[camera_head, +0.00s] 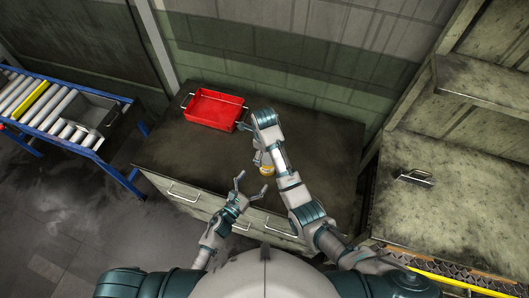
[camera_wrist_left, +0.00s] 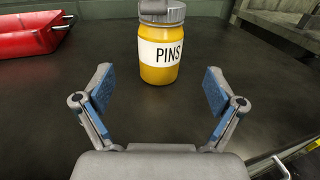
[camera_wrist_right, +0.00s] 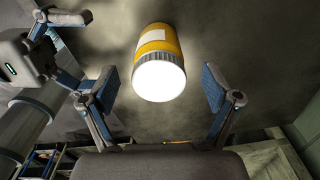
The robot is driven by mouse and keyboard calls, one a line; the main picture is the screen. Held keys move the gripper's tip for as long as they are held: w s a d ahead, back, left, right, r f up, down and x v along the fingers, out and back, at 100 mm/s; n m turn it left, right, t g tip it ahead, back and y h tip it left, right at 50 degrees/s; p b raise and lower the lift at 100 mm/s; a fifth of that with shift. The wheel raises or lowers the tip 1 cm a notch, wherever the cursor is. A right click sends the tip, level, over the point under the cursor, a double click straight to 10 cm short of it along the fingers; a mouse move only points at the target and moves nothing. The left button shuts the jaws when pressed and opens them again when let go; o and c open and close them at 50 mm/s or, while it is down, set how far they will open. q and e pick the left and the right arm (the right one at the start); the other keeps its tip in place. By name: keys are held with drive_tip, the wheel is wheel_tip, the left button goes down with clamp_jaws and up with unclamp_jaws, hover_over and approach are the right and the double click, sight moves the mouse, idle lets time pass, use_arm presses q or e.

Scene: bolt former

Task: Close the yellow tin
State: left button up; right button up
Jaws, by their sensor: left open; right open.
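The yellow tin (camera_wrist_left: 158,72), with a white PINS label, stands upright on the dark worktop (camera_wrist_left: 100,110). A grey ribbed lid (camera_wrist_left: 174,14) sits on its top; I cannot tell how tightly. In the head view the tin (camera_head: 267,171) is near the worktop's front edge. My left gripper (camera_head: 252,186) is open and empty, low in front of the tin, which lies beyond its fingers. My right gripper (camera_wrist_right: 161,88) is open above the tin, its fingers on either side of the bright lid top (camera_wrist_right: 160,82) and apart from it.
A red tray (camera_head: 213,110) sits at the back left of the worktop. Drawers with handles (camera_head: 183,192) are below the front edge. A roller conveyor with a grey bin (camera_head: 90,112) stands at the left. Another bench (camera_head: 450,210) is at the right. The worktop around the tin is mostly clear.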

use_arm(q)
drive_tip(key=shift+v, duration=1.9)
